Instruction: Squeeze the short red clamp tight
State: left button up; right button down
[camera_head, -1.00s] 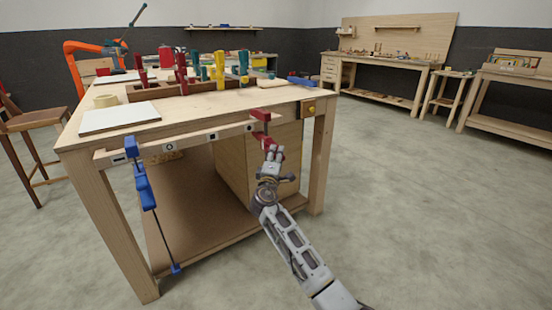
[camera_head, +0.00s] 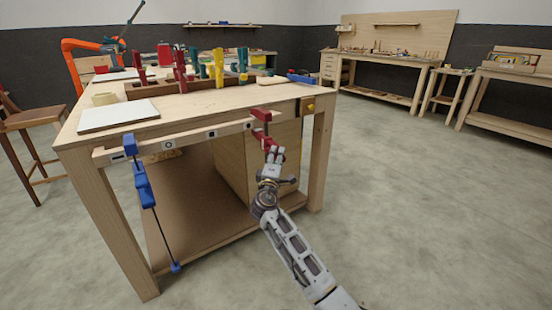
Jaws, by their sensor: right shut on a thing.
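A short red clamp (camera_head: 262,116) sits on the front rail of the workbench (camera_head: 215,102), near its right end. Its upper jaw shows at the rail and its lower red part hangs just below. My right gripper (camera_head: 272,152) reaches up from below and is shut on the lower part of the red clamp. The fingers partly hide that part, so the exact contact is hard to see. My left gripper is not in view.
A long blue clamp (camera_head: 143,185) hangs from the rail at the left. A rack of red, yellow and green clamps (camera_head: 160,90) and a white board (camera_head: 118,115) are on the benchtop. A brown stool (camera_head: 28,120) stands at the left. The floor at the right is clear.

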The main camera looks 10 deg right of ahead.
aim_at(267, 144)
jog(key=shift+s+r, duration=0.1)
jog(key=c, duration=0.7)
grip_release()
jog(key=shift+r, duration=0.1)
jog(key=shift+c, duration=0.2)
jog(key=shift+r, duration=0.1)
jog(key=shift+r+p, duration=0.45)
jog(key=shift+p, duration=0.05)
jog(key=shift+w+f+b, duration=0.1)
jog(key=shift+w+b, duration=0.2)
jog(key=shift+w, duration=0.05)
jog(key=shift+w+b, duration=0.4)
jog(key=shift+w, duration=0.25)
